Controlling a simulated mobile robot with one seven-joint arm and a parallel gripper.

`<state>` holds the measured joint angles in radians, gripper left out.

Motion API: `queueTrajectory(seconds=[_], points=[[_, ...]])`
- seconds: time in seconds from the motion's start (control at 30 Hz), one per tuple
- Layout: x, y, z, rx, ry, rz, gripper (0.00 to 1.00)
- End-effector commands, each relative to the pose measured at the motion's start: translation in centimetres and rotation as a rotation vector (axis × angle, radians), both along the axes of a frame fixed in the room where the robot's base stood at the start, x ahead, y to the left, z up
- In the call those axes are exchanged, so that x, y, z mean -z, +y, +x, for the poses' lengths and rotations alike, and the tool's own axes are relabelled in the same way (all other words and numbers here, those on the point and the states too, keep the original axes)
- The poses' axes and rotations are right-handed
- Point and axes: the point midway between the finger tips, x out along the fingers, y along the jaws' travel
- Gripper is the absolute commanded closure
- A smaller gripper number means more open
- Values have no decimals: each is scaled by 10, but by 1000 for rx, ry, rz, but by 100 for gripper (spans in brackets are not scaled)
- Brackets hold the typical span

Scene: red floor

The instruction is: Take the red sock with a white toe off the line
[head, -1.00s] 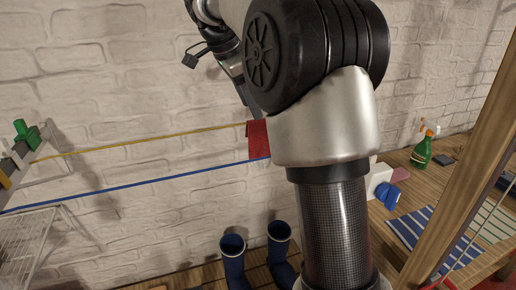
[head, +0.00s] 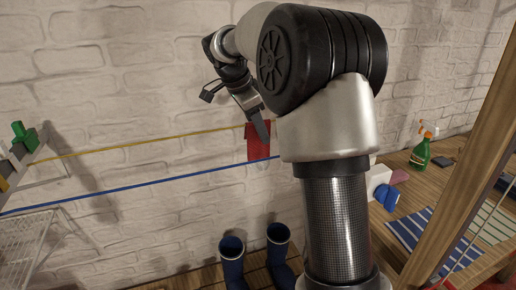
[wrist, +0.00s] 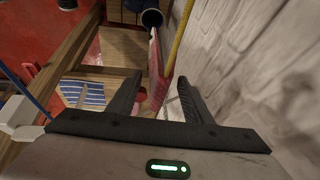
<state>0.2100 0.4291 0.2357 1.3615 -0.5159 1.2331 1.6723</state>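The red sock (head: 255,152) hangs from the yellow line (head: 150,140) against the brick wall. A small pale patch shows near its bottom, close to the blue line (head: 130,181). In the wrist view the sock (wrist: 155,62) shows edge-on as a narrow reddish strip beside the yellow line (wrist: 179,40). My gripper (wrist: 160,84) is open, with the sock lying between the directions of its two fingers; I cannot tell whether it is within their reach. In the head view my gripper (head: 260,125) overlaps the sock's upper part, and my arm hides what lies to the right.
Blue boots (head: 255,258) stand below the lines. A white rack (head: 25,240) and green pegs (head: 22,132) are at left. At right, a spray bottle (head: 421,150), a striped cloth (head: 410,228) and a wooden post (head: 465,165) stand out. The brick wall is close beside my gripper.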

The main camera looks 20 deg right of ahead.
Motion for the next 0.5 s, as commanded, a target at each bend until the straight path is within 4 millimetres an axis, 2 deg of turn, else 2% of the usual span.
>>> queueTrajectory(seconds=[0.03, 0.27, 0.5], points=[[0, 0, 0, 0, 0, 0, 62], [0, 0, 0, 0, 0, 0, 100], [-1, 0, 0, 0, 0, 0, 100]])
